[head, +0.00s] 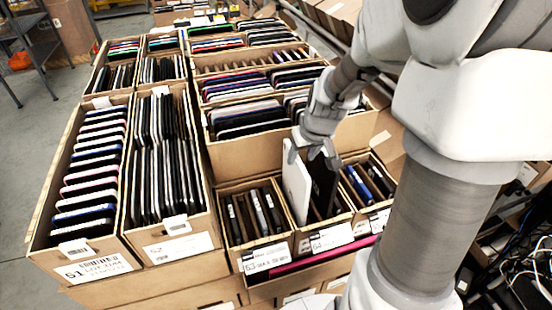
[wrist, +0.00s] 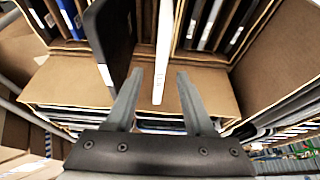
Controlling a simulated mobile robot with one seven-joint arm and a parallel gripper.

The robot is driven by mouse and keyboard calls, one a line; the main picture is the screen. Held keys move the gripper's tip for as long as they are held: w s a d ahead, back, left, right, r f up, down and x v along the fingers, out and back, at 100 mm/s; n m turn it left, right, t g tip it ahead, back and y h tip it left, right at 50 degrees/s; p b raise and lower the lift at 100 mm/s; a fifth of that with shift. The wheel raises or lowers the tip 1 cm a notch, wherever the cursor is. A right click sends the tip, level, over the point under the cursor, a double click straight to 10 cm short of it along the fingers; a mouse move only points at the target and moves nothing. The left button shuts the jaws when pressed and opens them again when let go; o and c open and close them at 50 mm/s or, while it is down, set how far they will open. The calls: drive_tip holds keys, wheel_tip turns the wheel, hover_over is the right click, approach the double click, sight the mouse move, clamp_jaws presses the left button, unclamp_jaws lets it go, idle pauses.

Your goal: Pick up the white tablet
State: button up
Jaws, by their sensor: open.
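The white tablet (head: 297,185) stands upright, slightly tilted, in the front middle carton labelled 54 (head: 332,237), rising above its rim. In the wrist view the white tablet (wrist: 163,45) shows edge-on as a narrow strip. My gripper (head: 314,150) is open over this carton, at the tablet's top. In the wrist view my gripper (wrist: 160,75) has one finger on each side of the tablet's near end, with gaps showing. Neither finger visibly presses on it. The tablet's lower part is hidden in the carton.
A black device (head: 322,188) stands close right of the tablet; in the wrist view this black device (wrist: 112,40) is near the left finger. Carton 53 (head: 264,258) on the left and another carton (head: 371,216) on the right hold several devices. Taller packed cartons stand behind.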

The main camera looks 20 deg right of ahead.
sight(294, 170)
drive_tip(key=shift+w+b+x, duration=0.15)
drive_tip(key=shift+b+x, duration=1.3)
drive_tip(key=shift+x, duration=1.05)
drive_tip(key=shift+w+b+x, duration=0.15)
drive_tip(key=shift+b+x, duration=1.3)
drive_tip(key=shift+x, duration=1.1)
drive_tip(key=shift+f+b, duration=0.1)
drive_tip(key=shift+b, duration=0.2)
clamp_jaws()
